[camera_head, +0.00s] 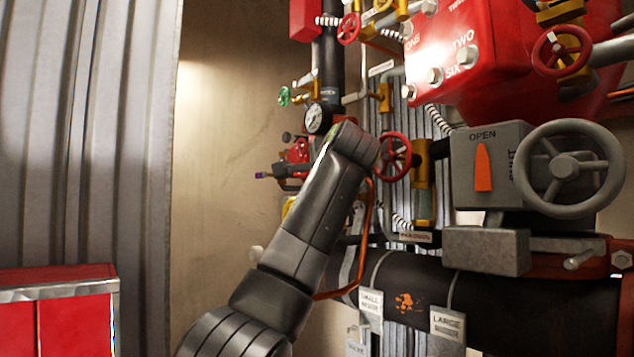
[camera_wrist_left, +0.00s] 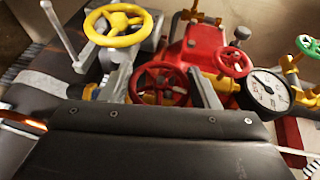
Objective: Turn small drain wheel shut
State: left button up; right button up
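In the left wrist view, a small red spoked wheel (camera_wrist_left: 160,84) sits in front of a red valve body (camera_wrist_left: 196,45). My left gripper (camera_wrist_left: 165,82) has its two grey fingers apart, one on each side of this wheel; I cannot tell whether they touch it. A yellow wheel (camera_wrist_left: 118,24) is up and left, and a second red wheel (camera_wrist_left: 231,60) is to the right. No readable label shows which wheel is the small drain. In the head view my left arm reaches up and hides most of its gripper. My right gripper is not in view.
A pressure gauge (camera_wrist_left: 268,90) and a green wheel (camera_wrist_left: 309,46) stand right of the wheels. In the head view, a large grey wheel (camera_head: 568,168), a red wheel (camera_head: 395,156) and a black pipe (camera_head: 410,290) crowd the right. A red cabinet (camera_head: 75,300) is lower left.

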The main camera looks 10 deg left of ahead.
pick_arm(q)
jog(key=shift+c, duration=0.7)
jog(key=shift+f+b, duration=0.2)
jog(key=shift+b, duration=0.15)
jog(key=shift+f+m+t+y+b, duration=0.15)
jog(key=shift+m+t+y+b, duration=0.35)
jog(key=shift+t+b, duration=0.5)
jog(key=shift+m+t+y+b, duration=0.4)
jog(key=shift+m+t+b, duration=0.1)
jog(key=shift+t+b, duration=0.6)
jog(key=shift+w, duration=0.1)
jog(key=shift+m+t+b, duration=0.55)
jog(key=shift+m+t, duration=0.05)
jog(key=shift+t, duration=0.3)
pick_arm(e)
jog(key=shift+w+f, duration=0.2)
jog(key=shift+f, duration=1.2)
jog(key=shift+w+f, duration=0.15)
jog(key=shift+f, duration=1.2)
pick_arm(q)
jog(key=o, duration=1)
jog(key=shift+r, duration=0.25)
